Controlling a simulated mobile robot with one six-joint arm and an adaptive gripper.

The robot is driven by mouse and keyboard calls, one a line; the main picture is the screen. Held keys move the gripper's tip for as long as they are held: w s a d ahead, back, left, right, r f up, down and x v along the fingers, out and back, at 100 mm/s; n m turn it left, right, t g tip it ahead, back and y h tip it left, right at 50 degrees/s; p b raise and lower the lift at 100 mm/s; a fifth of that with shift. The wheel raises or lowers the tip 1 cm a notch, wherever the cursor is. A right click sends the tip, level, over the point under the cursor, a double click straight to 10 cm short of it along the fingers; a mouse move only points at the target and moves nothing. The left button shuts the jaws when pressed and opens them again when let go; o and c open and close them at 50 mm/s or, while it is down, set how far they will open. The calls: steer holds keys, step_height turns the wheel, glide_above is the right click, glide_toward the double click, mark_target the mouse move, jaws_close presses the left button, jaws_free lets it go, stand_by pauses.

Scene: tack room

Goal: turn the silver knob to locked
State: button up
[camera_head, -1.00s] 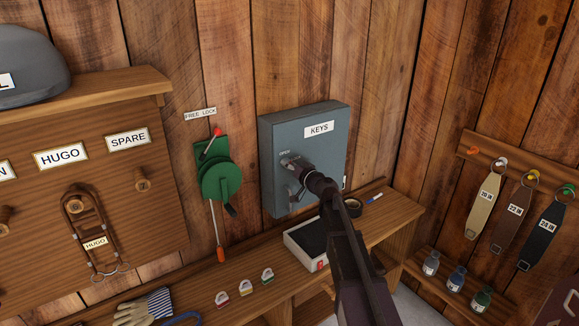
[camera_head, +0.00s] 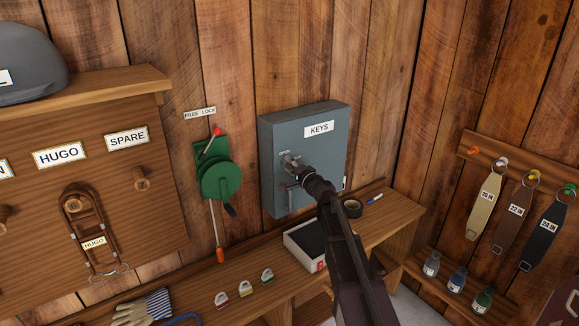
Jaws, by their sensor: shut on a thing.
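A blue-grey key box (camera_head: 335,150) labelled KEYS hangs on the plank wall, its door shut. My gripper (camera_head: 291,163) is at the left part of its front, shut on the silver knob, which is mostly hidden behind the fingers. A silver lever-shaped part (camera_head: 290,187) shows just below the gripper.
A green winch (camera_head: 220,180) with a red-tipped lever hangs left of the box. Below is a wooden shelf (camera_head: 385,235) with a white-rimmed tray (camera_head: 292,243), a tape roll (camera_head: 353,208) and several small padlocks. Straps hang at the right.

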steer(key=shift+m, duration=1.6)
steer(key=o, duration=1.2)
steer(key=shift+w, duration=0.1)
steer(key=shift+c, duration=0.2)
steer(key=shift+n, duration=0.4)
